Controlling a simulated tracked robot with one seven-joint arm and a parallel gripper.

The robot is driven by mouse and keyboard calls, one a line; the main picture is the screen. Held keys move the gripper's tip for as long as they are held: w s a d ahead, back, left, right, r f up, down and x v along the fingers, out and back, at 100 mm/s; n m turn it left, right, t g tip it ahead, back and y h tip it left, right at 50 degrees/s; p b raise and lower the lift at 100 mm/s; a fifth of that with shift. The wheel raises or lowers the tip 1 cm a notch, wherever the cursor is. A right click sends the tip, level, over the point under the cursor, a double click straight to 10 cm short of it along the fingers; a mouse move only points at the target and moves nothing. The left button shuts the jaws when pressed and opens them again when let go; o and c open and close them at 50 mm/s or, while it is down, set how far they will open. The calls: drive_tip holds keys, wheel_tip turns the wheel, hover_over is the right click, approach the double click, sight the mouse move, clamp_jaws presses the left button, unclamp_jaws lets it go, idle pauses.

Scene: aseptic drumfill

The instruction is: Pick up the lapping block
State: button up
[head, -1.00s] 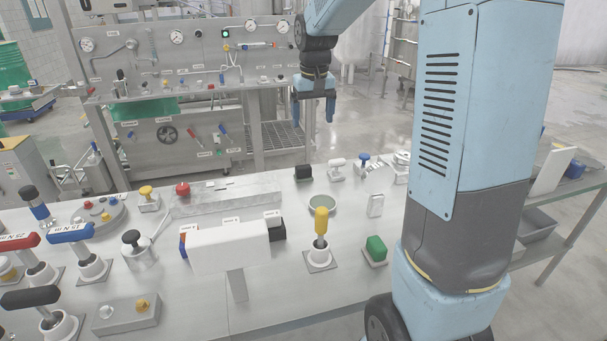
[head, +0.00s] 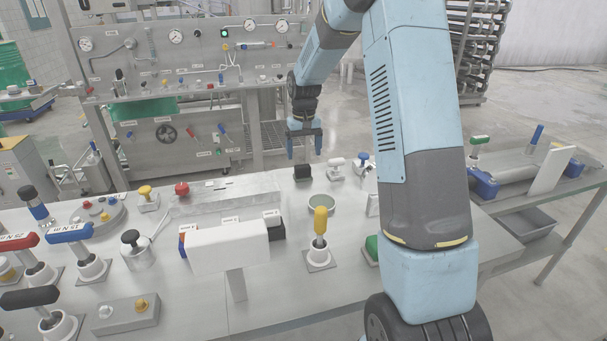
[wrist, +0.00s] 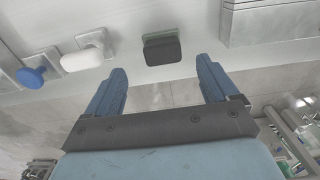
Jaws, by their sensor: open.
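A small black block (head: 303,172), which I take to be the lapping block, sits near the far edge of the steel bench. In the wrist view the black block (wrist: 162,50) lies just ahead of the fingertips, roughly centred between them and apart from both. My gripper (head: 304,155) is open and empty, pointing down just beyond the block at the bench's far edge. Its two blue fingers (wrist: 161,70) are spread wider than the block in the wrist view.
A white knob (wrist: 82,60) and a blue knob (wrist: 32,77) stand beside the block. A long metal block (head: 225,196) lies to the left. The gauge panel (head: 200,55) stands behind the bench.

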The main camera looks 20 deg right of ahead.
sight(303, 166)
drive_tip(key=shift+w+a+f, duration=0.1)
drive_tip(key=shift+f, duration=1.7)
drive_tip(key=shift+w+a+f, duration=0.1)
drive_tip(key=shift+f, duration=1.65)
drive_tip(key=shift+c, duration=0.3)
drive_tip(key=shift+r, duration=0.1)
drive_tip(key=c, duration=1.1)
drive_tip(key=shift+s+d+r, duration=0.1)
drive_tip(key=shift+s+r, duration=0.05)
drive_tip(key=shift+r, duration=0.85)
drive_tip(key=shift+s+r, duration=0.15)
drive_tip(key=shift+r, duration=0.8)
drive_tip(key=shift+c, duration=0.2)
drive_tip(key=s+d+r, duration=0.2)
drive_tip(key=s+r, duration=0.7)
drive_tip(key=s, duration=0.4)
drive_tip(key=shift+s+d, duration=0.15)
drive_tip(key=shift+d, duration=0.15)
